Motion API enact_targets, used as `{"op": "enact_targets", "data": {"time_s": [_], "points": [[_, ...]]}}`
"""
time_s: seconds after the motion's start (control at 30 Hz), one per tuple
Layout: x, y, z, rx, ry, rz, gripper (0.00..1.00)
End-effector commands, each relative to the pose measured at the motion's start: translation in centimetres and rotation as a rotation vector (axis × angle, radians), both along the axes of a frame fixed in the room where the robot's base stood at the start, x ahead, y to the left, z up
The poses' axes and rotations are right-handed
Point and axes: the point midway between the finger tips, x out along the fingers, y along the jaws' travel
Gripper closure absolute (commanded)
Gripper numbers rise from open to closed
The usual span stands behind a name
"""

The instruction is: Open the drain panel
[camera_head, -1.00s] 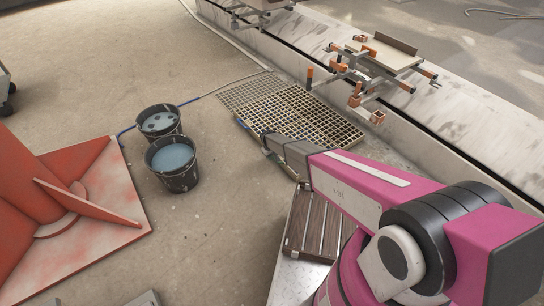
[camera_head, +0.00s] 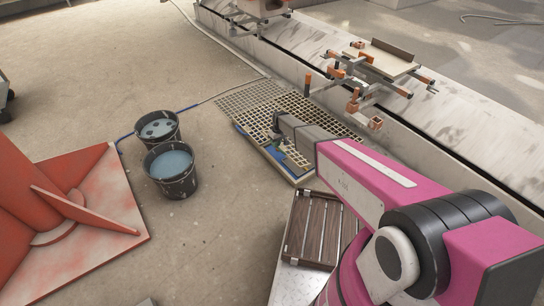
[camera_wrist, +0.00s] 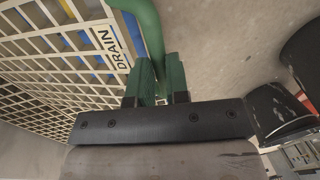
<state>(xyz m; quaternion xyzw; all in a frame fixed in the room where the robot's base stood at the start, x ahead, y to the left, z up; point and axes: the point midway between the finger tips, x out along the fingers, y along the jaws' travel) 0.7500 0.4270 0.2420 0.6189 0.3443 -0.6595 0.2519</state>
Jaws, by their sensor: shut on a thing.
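The drain panel (camera_head: 318,117) is a pale grid in a floor frame beside the stone kerb. In the wrist view the panel (camera_wrist: 65,75) carries a "DRAIN" label and stands at a steep angle, with blue and yellow behind its bars. A green bar handle (camera_wrist: 148,28) runs beside the label. My gripper (camera_wrist: 158,82) is shut on this handle, its green fingers on either side. In the head view my wrist hides most of the gripper (camera_head: 292,157). Blue shows along the panel's near left side, where it looks raised from the frame.
Two dark buckets of water (camera_head: 158,126) (camera_head: 170,170) stand left of the panel. A red structure (camera_head: 85,210) fills the lower left. A slatted wooden rack (camera_head: 318,228) lies below my arm. Clamped rails (camera_head: 372,68) stand along the kerb. Floor between buckets and panel is clear.

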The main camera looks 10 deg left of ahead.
Motion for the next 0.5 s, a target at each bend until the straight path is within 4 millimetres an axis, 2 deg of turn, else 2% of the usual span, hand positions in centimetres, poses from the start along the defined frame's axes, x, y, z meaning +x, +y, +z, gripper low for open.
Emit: {"op": "enact_targets", "data": {"time_s": [0.03, 0.2, 0.4, 0.5], "points": [[0.9, -0.8, 2.2, 0.032, 0.032, -0.005, 1.0], [3.6, -3.0, 7.5, 0.13, 0.148, -0.003, 1.0], [7.0, -5.7, 12.2, 0.23, 0.265, -0.002, 1.0], [8.6, -7.3, 14.5, 0.231, 0.266, -0.001, 1.0]]}}
